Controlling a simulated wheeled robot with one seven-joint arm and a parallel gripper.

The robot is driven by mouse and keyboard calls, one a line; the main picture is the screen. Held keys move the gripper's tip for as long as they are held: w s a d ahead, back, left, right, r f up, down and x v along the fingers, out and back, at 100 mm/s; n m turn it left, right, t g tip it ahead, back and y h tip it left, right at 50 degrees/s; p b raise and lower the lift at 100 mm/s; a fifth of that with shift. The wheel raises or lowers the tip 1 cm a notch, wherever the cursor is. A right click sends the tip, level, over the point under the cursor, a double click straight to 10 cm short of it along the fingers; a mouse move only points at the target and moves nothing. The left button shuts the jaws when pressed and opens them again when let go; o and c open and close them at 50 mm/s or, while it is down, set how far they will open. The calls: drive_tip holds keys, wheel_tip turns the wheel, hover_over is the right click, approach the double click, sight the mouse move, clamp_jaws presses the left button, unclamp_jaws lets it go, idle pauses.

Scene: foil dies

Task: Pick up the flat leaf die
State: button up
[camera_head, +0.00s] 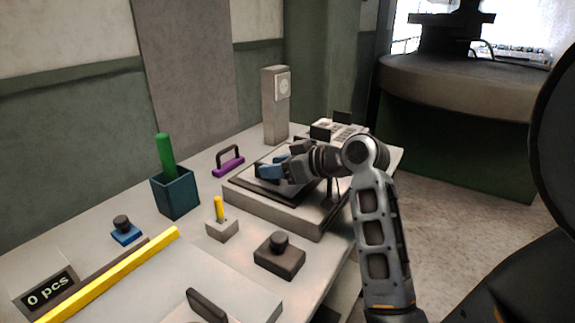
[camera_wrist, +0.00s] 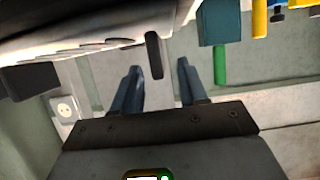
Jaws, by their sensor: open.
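My gripper (camera_head: 270,168) is over the dark plate (camera_head: 240,181) on the raised grey platform (camera_head: 270,209) in the head view. In the wrist view its two blue fingers (camera_wrist: 160,82) are apart, with nothing gripped between them. A dark upright bar (camera_wrist: 154,55), perhaps a handle, shows just beyond the fingertips, roughly between them. I cannot tell whether it belongs to the flat leaf die. No leaf shape can be made out in either view; my gripper and wrist hide part of the plate.
A dark knobbed block (camera_head: 280,258) and a yellow peg in a grey block (camera_head: 221,228) stand in front. A teal bin (camera_head: 175,193) with a green stick, a purple handled piece (camera_head: 229,162) and a grey post (camera_head: 270,115) stand left and behind. A pale tray (camera_head: 346,130) is behind.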

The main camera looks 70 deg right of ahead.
drive_tip(key=shift+x, duration=1.55)
drive_tip(key=shift+d, duration=0.1)
clamp_jaws()
drive_tip(key=shift+r, duration=0.15)
